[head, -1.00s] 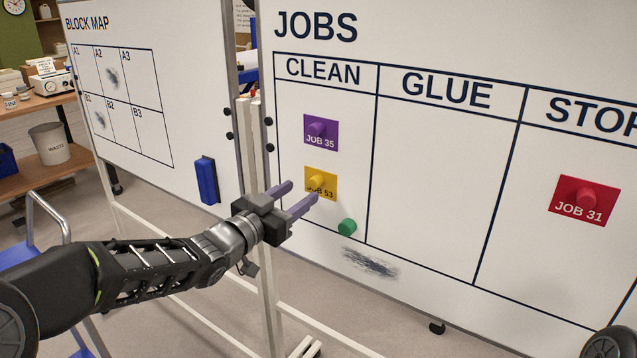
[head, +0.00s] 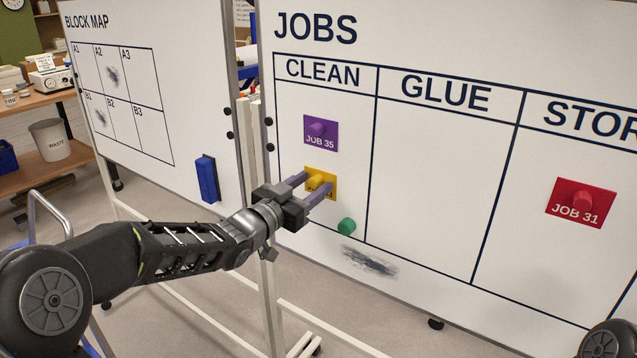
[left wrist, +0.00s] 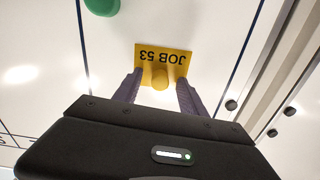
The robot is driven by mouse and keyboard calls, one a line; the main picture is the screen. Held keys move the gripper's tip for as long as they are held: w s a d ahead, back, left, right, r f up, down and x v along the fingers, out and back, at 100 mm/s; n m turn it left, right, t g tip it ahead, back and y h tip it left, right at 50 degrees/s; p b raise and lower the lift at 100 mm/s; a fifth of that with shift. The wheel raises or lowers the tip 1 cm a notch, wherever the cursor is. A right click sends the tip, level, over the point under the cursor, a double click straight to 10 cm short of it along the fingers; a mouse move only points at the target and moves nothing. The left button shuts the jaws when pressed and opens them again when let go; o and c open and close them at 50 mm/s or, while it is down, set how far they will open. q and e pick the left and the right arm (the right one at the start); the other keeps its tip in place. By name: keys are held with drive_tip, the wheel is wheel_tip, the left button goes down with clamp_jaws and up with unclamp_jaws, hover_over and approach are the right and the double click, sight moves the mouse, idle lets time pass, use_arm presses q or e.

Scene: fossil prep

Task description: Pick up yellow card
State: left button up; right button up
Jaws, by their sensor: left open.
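The yellow card (head: 331,173), marked JOB 53 in the left wrist view (left wrist: 176,53), is on the JOBS whiteboard (head: 440,190) in the CLEAN column. A round yellow knob (head: 315,182) sticks out from it, also seen in the left wrist view (left wrist: 160,78). My left gripper (head: 318,185) is open, with its purple-grey fingers on either side of the knob. I cannot tell whether the fingers touch the knob or the card. In the head view the fingers hide part of the card's lettering. My right gripper is not in view.
A purple JOB 35 card (head: 320,133) is just above, and a green magnet (head: 347,226) just below right. A red JOB 31 card (head: 581,202) is far right. A blue eraser (head: 207,179) hangs on the BLOCK MAP board (head: 140,140) at left.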

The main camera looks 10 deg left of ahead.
use_arm(q)
drive_tip(key=shift+c, duration=0.3)
clamp_jaws()
drive_tip(key=shift+s+a+r, duration=0.1)
idle(0.5)
drive_tip(key=shift+s+a+r, duration=0.1)
drive_tip(key=shift+s+r, duration=0.2)
drive_tip(key=shift+r, duration=0.2)
wheel_tip(320, 180, up, 6)
drive_tip(key=shift+r, duration=0.1)
drive_tip(key=v, duration=1.9)
drive_tip(key=shift+f, duration=0.3)
drive_tip(key=shift+s, duration=0.1)
